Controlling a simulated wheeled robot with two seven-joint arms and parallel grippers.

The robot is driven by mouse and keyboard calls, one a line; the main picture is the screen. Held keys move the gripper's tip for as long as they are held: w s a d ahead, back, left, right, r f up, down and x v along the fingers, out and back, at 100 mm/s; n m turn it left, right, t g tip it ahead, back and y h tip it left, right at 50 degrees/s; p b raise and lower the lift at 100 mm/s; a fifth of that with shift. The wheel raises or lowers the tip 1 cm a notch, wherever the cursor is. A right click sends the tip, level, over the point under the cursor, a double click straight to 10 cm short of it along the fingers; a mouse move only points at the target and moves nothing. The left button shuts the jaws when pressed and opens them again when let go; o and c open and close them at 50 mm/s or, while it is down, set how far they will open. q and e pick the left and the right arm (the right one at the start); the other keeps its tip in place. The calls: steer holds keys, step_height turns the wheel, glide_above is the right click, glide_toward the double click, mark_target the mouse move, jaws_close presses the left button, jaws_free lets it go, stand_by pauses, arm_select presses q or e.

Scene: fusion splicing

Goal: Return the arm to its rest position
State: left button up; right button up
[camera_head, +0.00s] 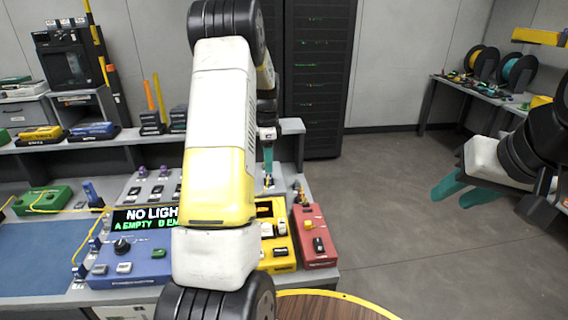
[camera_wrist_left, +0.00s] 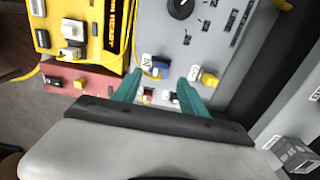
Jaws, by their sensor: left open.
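My left arm rises through the middle of the head view, and its gripper (camera_head: 267,165) is over the back right of the bench. In the left wrist view the two teal fingers of my left gripper (camera_wrist_left: 160,88) are spread with nothing held between them. They are over the edge of a grey panel (camera_wrist_left: 205,45) with a blue connector (camera_wrist_left: 155,68) and a yellow connector (camera_wrist_left: 209,78). I cannot tell whether they touch the panel. My right gripper (camera_head: 450,198) is at the far right, open and empty over the floor.
A blue device (camera_head: 160,268) reads "NO LIGH", partly hidden by my arm. A yellow device (camera_head: 283,262) and a red device (camera_head: 313,237) stand right of it. A green box (camera_head: 42,200) is at the left. A black rack (camera_head: 318,70) stands behind. The floor at right is clear.

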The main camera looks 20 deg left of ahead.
arm_select(q)
steer(key=shift+r, duration=1.25)
steer(key=shift+r, duration=0.1)
